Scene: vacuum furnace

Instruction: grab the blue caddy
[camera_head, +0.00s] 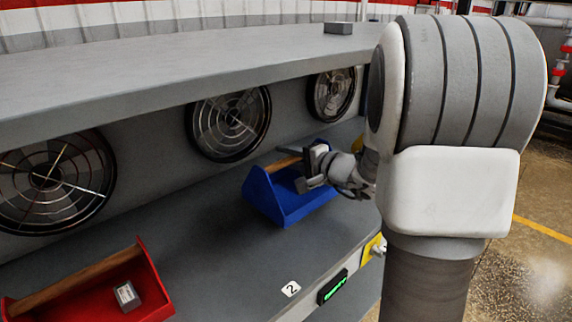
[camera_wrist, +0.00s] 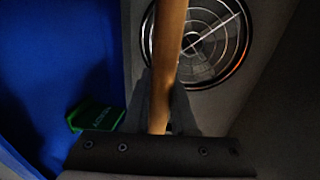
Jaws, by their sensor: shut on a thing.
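The blue caddy (camera_head: 268,193) stands on the grey lower shelf in the head view, toward the middle, with a wooden bar handle (camera_head: 283,164) across its top. My gripper (camera_head: 306,170) reaches it from the right and is shut on the handle. In the wrist view the handle (camera_wrist: 166,60) runs down between the fingers of my gripper (camera_wrist: 160,110), and the caddy's blue wall (camera_wrist: 60,60) fills the left. A small green item (camera_wrist: 97,117) with unreadable lettering shows beside the handle. My arm hides part of the caddy's right side.
A red caddy (camera_head: 152,285) with a wooden handle and a small grey box (camera_head: 127,295) stands at the lower left. An upper shelf (camera_head: 200,65) overhangs the lower shelf (camera_head: 215,265). Round fans (camera_head: 229,122) line the back wall. The shelf between the caddies is clear.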

